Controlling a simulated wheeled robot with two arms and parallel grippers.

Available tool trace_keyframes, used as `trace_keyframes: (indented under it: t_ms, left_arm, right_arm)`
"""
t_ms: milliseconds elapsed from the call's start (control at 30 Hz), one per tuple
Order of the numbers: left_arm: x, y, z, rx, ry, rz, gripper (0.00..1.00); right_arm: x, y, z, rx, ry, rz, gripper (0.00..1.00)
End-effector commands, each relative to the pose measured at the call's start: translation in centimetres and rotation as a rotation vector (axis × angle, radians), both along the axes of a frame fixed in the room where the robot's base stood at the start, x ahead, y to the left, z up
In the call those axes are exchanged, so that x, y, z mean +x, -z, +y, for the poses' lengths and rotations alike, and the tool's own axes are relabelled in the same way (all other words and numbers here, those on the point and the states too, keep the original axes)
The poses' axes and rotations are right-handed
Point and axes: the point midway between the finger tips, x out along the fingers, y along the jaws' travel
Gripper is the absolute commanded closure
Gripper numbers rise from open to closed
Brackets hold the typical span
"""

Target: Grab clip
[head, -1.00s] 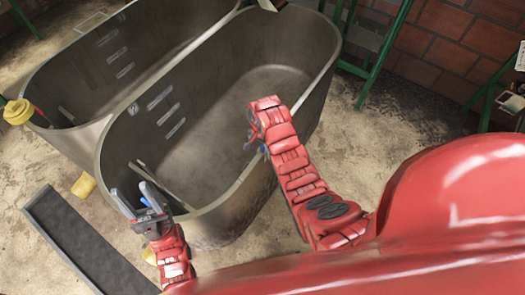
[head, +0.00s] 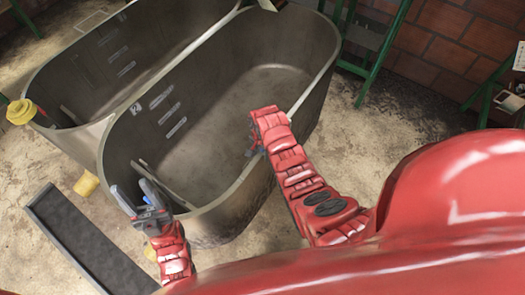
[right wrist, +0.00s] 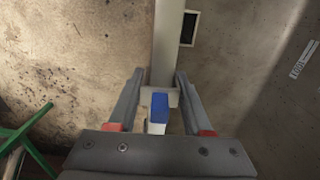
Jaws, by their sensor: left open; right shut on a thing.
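My right gripper (head: 254,146) is at the near rim of the closer grey metal tub, partly hidden behind my right arm in the head view. A blue and white part (right wrist: 158,110) sits between the finger bases. My left gripper (head: 133,196) is open and empty, near the left end of the same tub (head: 225,195).
A second tub (head: 60,92) stands behind the first. Yellow things (head: 20,111) (head: 86,184) are at the left. A dark trough (head: 85,240) lies on the floor. A green frame (head: 378,55) stands by the brick wall.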

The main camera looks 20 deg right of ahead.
Motion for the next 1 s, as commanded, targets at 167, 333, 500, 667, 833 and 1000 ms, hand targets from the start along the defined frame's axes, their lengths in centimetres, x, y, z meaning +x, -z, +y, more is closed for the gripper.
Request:
trace_keyframes:
  t_ms: [167, 333, 500, 667, 833, 1000]
  left_arm:
    - [0.0, 0.0, 0.0, 0.0, 0.0, 0.0, 0.5]
    - [0.0, 0.0, 0.0, 0.0, 0.0, 0.0, 0.5]
    - [0.0, 0.2, 0.0, 0.0, 0.0, 0.0, 0.5]
    - [0.0, 0.6, 0.0, 0.0, 0.0, 0.0, 0.5]
    - [0.0, 1.2, 0.0, 0.0, 0.0, 0.0, 0.5]
    - [0.0, 2.0, 0.0, 0.0, 0.0, 0.0, 0.5]
  right_arm:
    - [0.0, 0.0, 0.0, 0.0, 0.0, 0.0, 1.0]
    - [0.0, 0.0, 0.0, 0.0, 0.0, 0.0, 1.0]
    - [0.1, -0.3, 0.0, 0.001, 0.0, -0.001, 1.0]
    - [0.3, -1.2, 0.0, 0.001, 0.0, -0.007, 1.0]
    - [0.2, -2.8, 0.0, 0.001, 0.0, -0.007, 1.0]
    - [0.2, -4.7, 0.0, 0.001, 0.0, -0.006, 1.0]
